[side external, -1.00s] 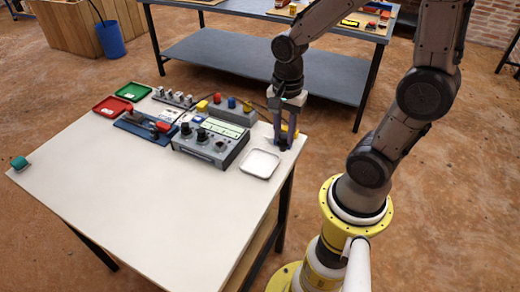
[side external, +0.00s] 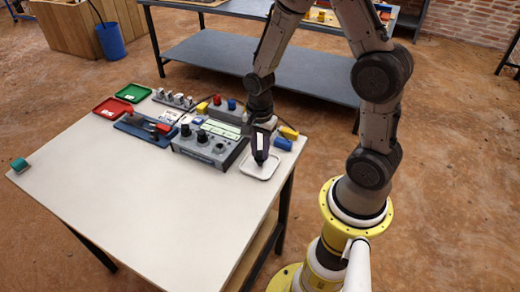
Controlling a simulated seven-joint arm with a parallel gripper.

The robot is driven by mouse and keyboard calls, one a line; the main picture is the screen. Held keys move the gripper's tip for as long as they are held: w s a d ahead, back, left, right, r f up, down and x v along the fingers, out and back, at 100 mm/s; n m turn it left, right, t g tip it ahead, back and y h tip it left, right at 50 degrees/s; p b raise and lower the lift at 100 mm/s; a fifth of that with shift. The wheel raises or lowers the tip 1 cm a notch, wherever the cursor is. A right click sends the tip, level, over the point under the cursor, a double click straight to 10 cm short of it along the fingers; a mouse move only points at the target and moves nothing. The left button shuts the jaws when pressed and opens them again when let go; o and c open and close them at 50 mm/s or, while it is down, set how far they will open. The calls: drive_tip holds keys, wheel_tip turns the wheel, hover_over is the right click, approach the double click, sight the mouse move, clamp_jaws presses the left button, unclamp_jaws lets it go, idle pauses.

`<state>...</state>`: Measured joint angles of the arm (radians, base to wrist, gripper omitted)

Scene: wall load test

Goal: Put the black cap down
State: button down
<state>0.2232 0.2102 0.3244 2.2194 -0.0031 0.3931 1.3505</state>
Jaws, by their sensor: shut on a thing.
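My gripper (side external: 260,155) points down over the white tray (side external: 254,176) at the right edge of the table. It is shut on a small dark thing at its fingertips, which I take to be the black cap. The cap is hard to tell apart from the dark fingers. The fingertips overlap the tray's far part in the picture; I cannot tell whether the cap touches the tray floor. The rest of the tray looks empty.
A grey instrument box with knobs (side external: 207,148) stands just left of the tray. A blue piece (side external: 283,143) and a yellow piece (side external: 289,133) stand close to the right of my gripper. Red (side external: 112,108) and green (side external: 134,93) trays lie at the back left. The table's front is clear.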

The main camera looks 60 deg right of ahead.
sight(260, 153)
drive_tip(key=shift+f, duration=0.2)
drive_tip(key=c, duration=0.7)
unclamp_jaws()
drive_tip(key=shift+o, duration=0.2)
drive_tip(key=shift+r, duration=0.15)
wheel_tip(260, 153, up, 12)
drive_tip(key=s+a+r+n+t, duration=0.2)
drive_tip(key=s+r+n, duration=0.3)
drive_tip(key=n, duration=0.4)
drive_tip(key=s+a+r+n+t, duration=0.3)
drive_tip(key=s+a+r+n, duration=0.1)
drive_tip(key=s+n, duration=0.3)
drive_tip(key=shift+a+r+n+t, duration=0.3)
drive_tip(key=shift+r+n, duration=0.5)
drive_tip(key=shift+n, duration=0.2)
